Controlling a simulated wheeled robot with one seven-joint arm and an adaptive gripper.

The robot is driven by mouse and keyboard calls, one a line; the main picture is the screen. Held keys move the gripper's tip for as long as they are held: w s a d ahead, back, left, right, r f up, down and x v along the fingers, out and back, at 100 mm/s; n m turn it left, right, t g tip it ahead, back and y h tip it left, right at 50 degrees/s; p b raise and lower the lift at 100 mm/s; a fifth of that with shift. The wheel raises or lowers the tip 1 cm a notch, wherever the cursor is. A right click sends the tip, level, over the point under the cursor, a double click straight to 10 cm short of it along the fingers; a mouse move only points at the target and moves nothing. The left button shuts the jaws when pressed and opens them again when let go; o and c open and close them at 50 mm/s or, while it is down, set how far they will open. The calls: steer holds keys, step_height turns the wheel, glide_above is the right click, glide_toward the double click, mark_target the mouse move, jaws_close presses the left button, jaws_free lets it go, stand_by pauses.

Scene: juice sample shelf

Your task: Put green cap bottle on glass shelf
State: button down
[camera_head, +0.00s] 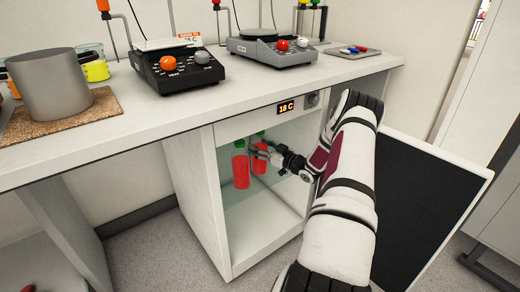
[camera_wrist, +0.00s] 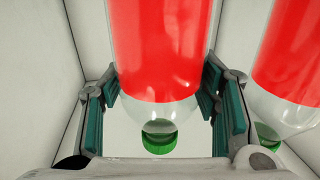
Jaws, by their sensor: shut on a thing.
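A bottle of red liquid with a green cap (camera_wrist: 160,143) is between the fingers of my gripper (camera_wrist: 170,108). In the wrist view it appears cap-down, its clear shoulder near the teal finger pads. In the head view my gripper (camera_head: 268,154) reaches into the open cabinet and is shut on this bottle (camera_head: 259,162). A second red bottle (camera_head: 240,173) with a green cap stands just left of it; it also shows at the right of the wrist view (camera_wrist: 288,65). The glass shelf (camera_head: 273,183) is under the bottles; I cannot tell whether the held bottle touches it.
The cabinet's side wall (camera_head: 205,205) is left of the bottles, and the dark open door (camera_head: 425,200) is right of my arm.

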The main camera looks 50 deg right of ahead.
steer(key=shift+r, duration=0.25)
steer(key=shift+f, duration=0.1)
steer(key=shift+f, duration=0.1)
steer(key=c, duration=0.6)
jaws_free()
steer(key=shift+s, duration=0.15)
steer(key=s+p, duration=0.1)
steer(key=s, duration=0.5)
steer(key=s+p, duration=0.2)
steer(key=s, duration=0.3)
steer(key=shift+s+a, duration=0.2)
steer(key=shift+s, duration=0.15)
